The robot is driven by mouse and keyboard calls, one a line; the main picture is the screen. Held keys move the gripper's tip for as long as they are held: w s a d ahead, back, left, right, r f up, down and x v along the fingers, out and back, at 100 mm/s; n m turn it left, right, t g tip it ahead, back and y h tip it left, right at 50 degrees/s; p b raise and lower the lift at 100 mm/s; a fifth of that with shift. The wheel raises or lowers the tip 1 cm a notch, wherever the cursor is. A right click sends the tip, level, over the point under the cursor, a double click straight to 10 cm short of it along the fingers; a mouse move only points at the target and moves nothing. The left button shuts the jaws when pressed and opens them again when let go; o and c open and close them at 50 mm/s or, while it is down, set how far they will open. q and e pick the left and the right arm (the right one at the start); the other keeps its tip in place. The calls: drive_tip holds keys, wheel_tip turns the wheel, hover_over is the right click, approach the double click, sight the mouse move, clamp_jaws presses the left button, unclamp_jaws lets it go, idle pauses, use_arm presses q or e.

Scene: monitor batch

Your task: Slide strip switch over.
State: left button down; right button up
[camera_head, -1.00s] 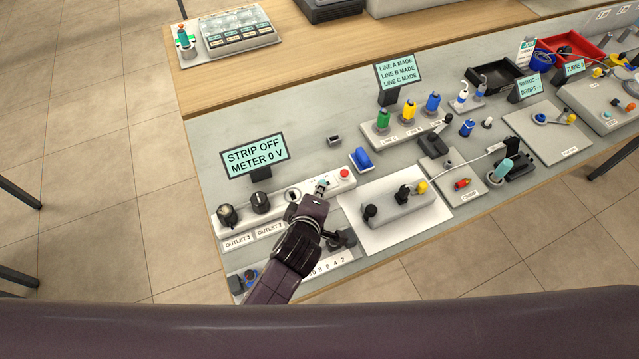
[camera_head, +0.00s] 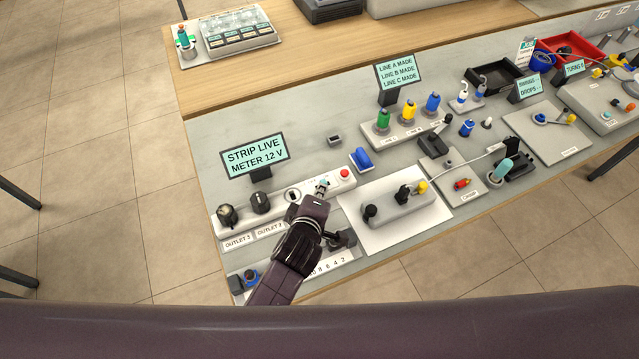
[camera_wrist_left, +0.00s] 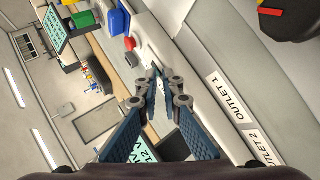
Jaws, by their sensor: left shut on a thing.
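The white power strip (camera_head: 276,208) lies along the left of the bench, with a red button (camera_head: 344,173) at its right end. The small teal strip switch (camera_head: 323,183) stands near that end, at my fingertips. My left gripper (camera_head: 320,190) is shut on the switch, and the fingers partly hide it. In the left wrist view the fingertips (camera_wrist_left: 166,88) meet over the strip (camera_wrist_left: 192,68), and the switch is mostly hidden between them. The sign (camera_head: 254,156) behind the strip reads STRIP LIVE, METER 12 V. My right gripper is not in view.
Two black knob-like plugs (camera_head: 260,202) stand on the strip's left part. A blue piece (camera_head: 361,159) stands behind its right end. A white board (camera_head: 380,232) with a grey block is to the right. Further right are several fixtures and a red tray (camera_head: 570,46).

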use_arm(q)
drive_tip(key=shift+s+d+f, duration=0.1)
drive_tip(key=shift+s+f, duration=0.15)
drive_tip(key=shift+f, duration=0.4)
drive_tip(key=shift+a, duration=0.25)
drive_tip(key=shift+r, duration=0.1)
drive_tip(key=shift+s+d+r+p, duration=0.15)
drive_tip(key=shift+s+d, duration=0.35)
drive_tip(key=shift+s, duration=0.4)
drive_tip(key=shift+s+d+r+p, duration=0.15)
drive_tip(key=shift+s+d, duration=0.35)
drive_tip(key=shift+s, duration=0.35)
drive_tip(key=shift+s+d+r, duration=0.15)
drive_tip(key=shift+s+d, duration=0.35)
drive_tip(key=shift+s, duration=0.4)
drive_tip(key=shift+w, duration=0.1)
drive_tip(key=w+a, duration=0.1)
drive_tip(key=w, duration=0.3)
drive_tip(key=w+a, duration=0.1)
drive_tip(key=shift+w+a+f, duration=0.2)
drive_tip(key=shift+w+a, duration=0.15)
drive_tip(key=shift+w, duration=0.05)
drive_tip(key=shift+d, duration=0.15)
drive_tip(key=shift+r, duration=0.15)
